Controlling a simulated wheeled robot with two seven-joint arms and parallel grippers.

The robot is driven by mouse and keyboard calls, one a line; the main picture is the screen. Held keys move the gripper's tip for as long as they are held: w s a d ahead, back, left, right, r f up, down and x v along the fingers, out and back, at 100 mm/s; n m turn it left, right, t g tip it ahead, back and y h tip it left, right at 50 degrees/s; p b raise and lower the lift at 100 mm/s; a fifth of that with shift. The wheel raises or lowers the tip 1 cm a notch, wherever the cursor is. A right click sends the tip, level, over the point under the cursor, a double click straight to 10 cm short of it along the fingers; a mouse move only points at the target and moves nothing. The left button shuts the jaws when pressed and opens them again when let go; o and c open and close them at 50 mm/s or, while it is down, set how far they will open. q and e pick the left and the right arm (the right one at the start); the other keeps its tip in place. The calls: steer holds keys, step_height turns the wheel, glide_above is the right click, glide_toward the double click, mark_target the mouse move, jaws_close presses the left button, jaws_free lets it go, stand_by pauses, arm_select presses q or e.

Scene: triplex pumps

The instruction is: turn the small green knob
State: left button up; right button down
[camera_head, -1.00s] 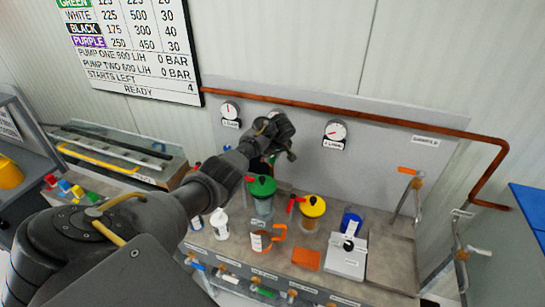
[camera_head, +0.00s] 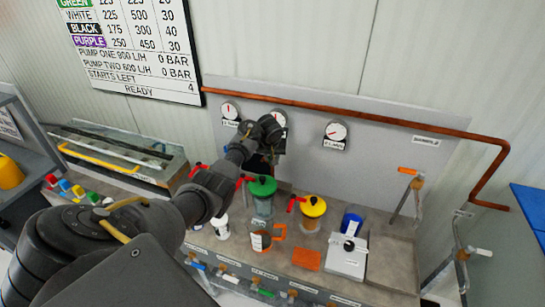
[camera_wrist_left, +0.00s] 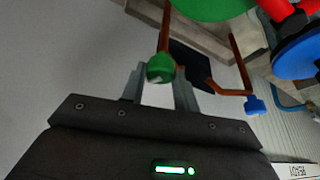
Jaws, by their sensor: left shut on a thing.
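The small green knob (camera_wrist_left: 160,68) sits on a copper-coloured pipe in the left wrist view. My left gripper (camera_wrist_left: 160,82) has its fingers on either side of this knob and is shut on it. In the head view my left arm reaches over the bench to the back panel, and its wrist hides the knob and fingertips. My right gripper is not in view.
A small blue knob (camera_wrist_left: 255,106) is on a nearby pipe. On the bench stand a green-topped pump (camera_head: 262,187), a yellow-topped pump (camera_head: 312,207) and an orange-handled jug (camera_head: 262,241). A copper pipe (camera_head: 340,108) runs along the panel above the gauges (camera_head: 334,131).

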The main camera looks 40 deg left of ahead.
arm_select(q)
steer(key=m+h, duration=0.1)
steer(key=m, duration=0.2)
steer(key=m+h, duration=0.1)
steer(key=m, duration=0.2)
steer(key=shift+a+m+t, duration=0.2)
steer(key=shift+m+t, duration=0.1)
steer(key=shift+t, duration=0.1)
steer(key=shift+m+h+b, duration=0.3)
steer(key=shift+m+h, duration=0.6)
steer(key=shift+m, duration=1.1)
steer(key=shift+a, duration=0.1)
steer(key=o, duration=1)
steer(key=shift+c, duration=0.2)
